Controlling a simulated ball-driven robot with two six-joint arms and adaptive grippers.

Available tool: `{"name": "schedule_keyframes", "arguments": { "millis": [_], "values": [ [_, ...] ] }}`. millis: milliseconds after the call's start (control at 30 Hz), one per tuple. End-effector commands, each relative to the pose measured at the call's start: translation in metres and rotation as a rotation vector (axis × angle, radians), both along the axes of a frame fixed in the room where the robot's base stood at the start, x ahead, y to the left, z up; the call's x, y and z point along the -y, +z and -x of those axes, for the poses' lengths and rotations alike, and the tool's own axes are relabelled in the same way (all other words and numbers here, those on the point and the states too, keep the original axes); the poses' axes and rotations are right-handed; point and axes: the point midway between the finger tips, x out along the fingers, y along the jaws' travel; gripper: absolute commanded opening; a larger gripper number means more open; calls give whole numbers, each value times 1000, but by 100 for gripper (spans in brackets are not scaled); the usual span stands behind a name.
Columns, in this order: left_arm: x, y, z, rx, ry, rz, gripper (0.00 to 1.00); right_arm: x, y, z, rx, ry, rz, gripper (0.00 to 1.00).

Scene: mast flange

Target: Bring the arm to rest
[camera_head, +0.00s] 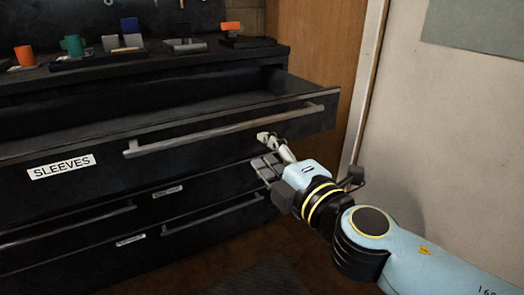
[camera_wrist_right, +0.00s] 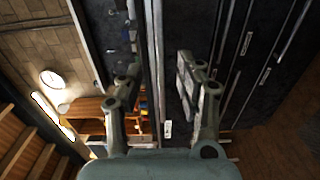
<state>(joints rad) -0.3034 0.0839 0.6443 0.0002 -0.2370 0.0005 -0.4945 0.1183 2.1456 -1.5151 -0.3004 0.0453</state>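My right gripper (camera_head: 266,152) is just in front of the black cabinet, below the right end of the open top drawer's metal handle (camera_head: 228,130). Its fingers are apart, with nothing seen between them. In the right wrist view the two fingers (camera_wrist_right: 157,75) also stand apart, with part of the cabinet front between and beyond them. I cannot tell whether a fingertip touches the drawer. The top drawer (camera_head: 120,118) is pulled out and carries a "SLEEVES" label. My left gripper is not in view.
Two lower drawers with handles (camera_head: 208,216) look shut. A pale wall (camera_head: 460,130) and a wooden door (camera_head: 318,50) are at the right.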

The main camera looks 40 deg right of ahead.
Motion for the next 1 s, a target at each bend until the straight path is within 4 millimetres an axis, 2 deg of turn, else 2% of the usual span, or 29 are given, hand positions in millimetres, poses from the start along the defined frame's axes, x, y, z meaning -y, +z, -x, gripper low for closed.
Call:
{"name": "schedule_keyframes", "arguments": {
  "millis": [267, 367, 467, 567, 600, 667, 700, 767, 800, 867, 900, 967, 1000],
  "values": [
    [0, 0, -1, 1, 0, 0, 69, 0, 1, -1, 1, 0, 0, 37],
    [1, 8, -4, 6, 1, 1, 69, 1, 10, -9, 15, -4, -2, 37],
    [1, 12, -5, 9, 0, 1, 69, 6, -38, -11, -76, -19, -63, 37],
    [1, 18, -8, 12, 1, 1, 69, 12, -111, -3, -212, -51, -187, 37],
    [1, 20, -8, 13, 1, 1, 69, 14, -144, 5, -273, -71, -247, 37],
    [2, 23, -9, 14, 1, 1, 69, 17, -193, 21, -364, -108, -342, 37],
    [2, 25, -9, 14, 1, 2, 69, 18, -224, 35, -424, -137, -405, 37],
    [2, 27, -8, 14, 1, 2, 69, 19, -268, 59, -510, -188, -501, 37],
    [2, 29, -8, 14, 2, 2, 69, 19, -296, 79, -567, -227, -564, 37],
    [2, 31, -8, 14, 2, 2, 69, 18, -335, 112, -648, -296, -659, 37],
    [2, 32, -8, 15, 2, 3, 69, 17, -359, 136, -699, -347, -722, 37],
    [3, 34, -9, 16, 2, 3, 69, 14, -392, 176, -772, -433, -815, 37],
    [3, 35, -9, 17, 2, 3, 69, 12, -410, 204, -816, -495, -875, 37]
  ]
}}
